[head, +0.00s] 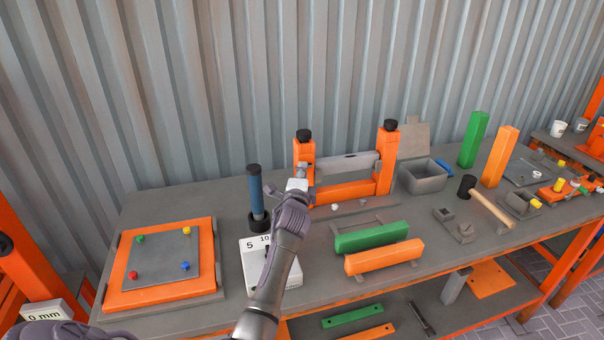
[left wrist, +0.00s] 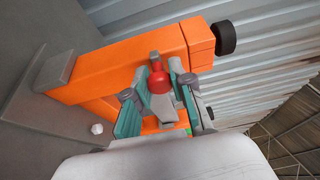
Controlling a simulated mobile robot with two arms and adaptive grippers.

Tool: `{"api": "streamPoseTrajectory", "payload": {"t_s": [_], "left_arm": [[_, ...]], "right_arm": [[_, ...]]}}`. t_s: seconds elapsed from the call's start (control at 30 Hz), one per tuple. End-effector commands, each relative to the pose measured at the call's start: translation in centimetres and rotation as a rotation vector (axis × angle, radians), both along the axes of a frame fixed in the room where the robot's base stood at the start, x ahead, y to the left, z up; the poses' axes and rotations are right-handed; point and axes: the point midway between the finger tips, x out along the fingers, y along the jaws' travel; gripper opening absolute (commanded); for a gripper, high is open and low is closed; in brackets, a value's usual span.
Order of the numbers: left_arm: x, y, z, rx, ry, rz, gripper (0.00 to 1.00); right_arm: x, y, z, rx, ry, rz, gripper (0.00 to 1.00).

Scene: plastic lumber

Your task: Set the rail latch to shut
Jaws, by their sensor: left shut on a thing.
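The orange rail stand has two upright posts with black knobs on top, a left post (head: 304,150) and a right post (head: 387,158). A grey rail (head: 347,163) spans between them. My left gripper (head: 298,184) is at the front of the left post. In the left wrist view, my left gripper's teal-padded fingers (left wrist: 159,100) are around a red knob (left wrist: 159,82) in front of the orange post (left wrist: 125,72). The gripper is shut on this knob, which seems to belong to the latch. The gripper hides much of the latch in the head view. My right gripper is not in view.
A blue cylinder with a black top (head: 256,195) stands close left of my gripper. Green (head: 372,237) and orange (head: 384,256) bars lie in front of the stand. An open grey box (head: 422,178) stands to its right. An orange-framed board (head: 163,264) lies at left.

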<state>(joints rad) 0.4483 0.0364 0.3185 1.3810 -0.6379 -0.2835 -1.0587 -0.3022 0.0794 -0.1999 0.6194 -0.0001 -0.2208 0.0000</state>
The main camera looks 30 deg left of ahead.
Motion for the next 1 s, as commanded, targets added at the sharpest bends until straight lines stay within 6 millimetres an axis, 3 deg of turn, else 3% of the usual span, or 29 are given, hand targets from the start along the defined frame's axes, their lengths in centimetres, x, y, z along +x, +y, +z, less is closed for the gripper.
{"api": "streamPoseTrajectory", "payload": {"t_s": [0.33,0.63,0.67,0.8,1.0], "left_arm": [[2.3,-2.0,-0.5,-0.001,-0.002,-0.002,0.0],[2.7,-2.4,0.0,-0.001,0.0,-0.003,0.0],[2.7,-2.4,0.0,-0.001,0.0,-0.003,0.24],[2.6,-2.3,0.0,-0.001,0.0,-0.002,0.47],[2.6,-2.3,0.0,0.0,0.0,-0.001,0.49]], "right_arm": [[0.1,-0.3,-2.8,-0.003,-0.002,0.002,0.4],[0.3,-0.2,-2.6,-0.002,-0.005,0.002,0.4],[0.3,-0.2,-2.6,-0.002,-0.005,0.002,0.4],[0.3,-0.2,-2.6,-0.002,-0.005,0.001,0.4],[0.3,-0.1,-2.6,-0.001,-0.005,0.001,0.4]]}}
